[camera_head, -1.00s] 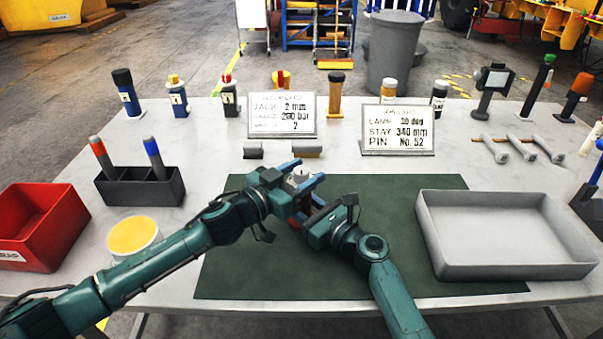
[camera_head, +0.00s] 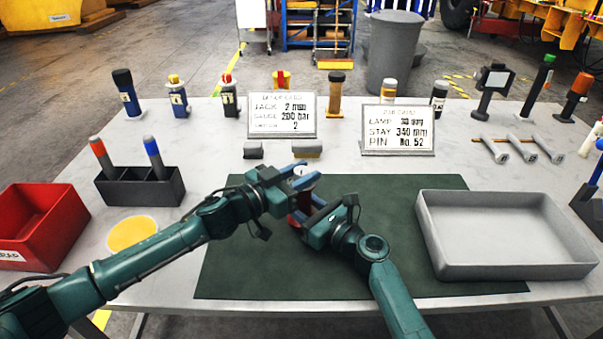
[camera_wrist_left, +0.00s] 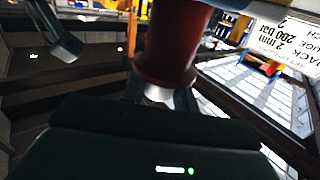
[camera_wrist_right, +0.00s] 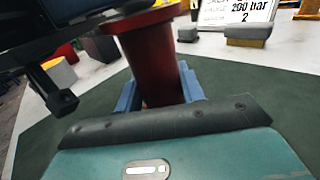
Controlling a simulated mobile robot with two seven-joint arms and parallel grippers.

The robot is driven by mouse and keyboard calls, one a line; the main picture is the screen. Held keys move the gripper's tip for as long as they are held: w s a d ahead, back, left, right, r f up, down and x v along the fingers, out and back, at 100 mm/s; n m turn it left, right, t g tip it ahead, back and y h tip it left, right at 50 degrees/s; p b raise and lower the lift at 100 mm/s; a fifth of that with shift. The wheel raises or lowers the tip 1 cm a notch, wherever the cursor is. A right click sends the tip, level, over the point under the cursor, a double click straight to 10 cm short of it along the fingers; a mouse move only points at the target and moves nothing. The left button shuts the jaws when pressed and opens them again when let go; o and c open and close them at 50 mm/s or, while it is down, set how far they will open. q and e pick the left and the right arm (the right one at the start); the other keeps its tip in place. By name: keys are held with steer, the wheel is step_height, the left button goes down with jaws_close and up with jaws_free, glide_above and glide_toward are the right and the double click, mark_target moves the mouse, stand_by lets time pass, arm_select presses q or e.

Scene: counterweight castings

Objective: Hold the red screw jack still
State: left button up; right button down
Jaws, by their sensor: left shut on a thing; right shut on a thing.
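The red screw jack (camera_head: 294,216) stands over the green mat (camera_head: 400,270), mostly hidden by my grippers in the head view. Its red flanged body fills the upper middle of the left wrist view (camera_wrist_left: 175,45), with a pale metal part (camera_wrist_left: 158,93) at one end. My left gripper (camera_head: 298,178) is shut at the jack's top, around that metal part. My right gripper (camera_head: 307,208) is shut on the red body lower down; in the right wrist view its blue fingers flank the body (camera_wrist_right: 152,65). The jack's foot is hidden.
Two job cards, the jack card (camera_head: 282,115) and the lamp card (camera_head: 398,128), stand behind the mat. A grey tray (camera_head: 510,272) is right, a red bin (camera_head: 40,225) and dark pen holder (camera_head: 140,190) left.

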mark_target(302, 170)
arm_select(q)
steer(key=m+g+h, duration=0.1)
steer(key=m+g, duration=0.1)
steer(key=g, duration=0.1)
steer(key=m+g+h, duration=0.2)
steer(key=m+g, duration=0.1)
steer(key=shift+w+g, duration=0.1)
steer(key=shift+g, duration=0.3)
steer(key=shift+w+m+g+h, duration=0.1)
steer(key=shift+m+g+h, duration=0.15)
steer(key=shift+m+g, duration=1.05)
steer(key=shift+m+g+h, duration=0.25)
steer(key=shift+m+g, duration=0.45)
steer(key=shift+g, duration=1.1)
steer(key=shift+f+m+g, duration=0.1)
steer(key=shift+m+g, duration=0.2)
steer(key=shift+g, duration=0.3)
steer(key=o, duration=1)
steer(key=shift+s, duration=0.2)
steer(key=shift+c, duration=0.2)
step_height(302, 170, up, 10)
steer(key=shift+r, duration=0.1)
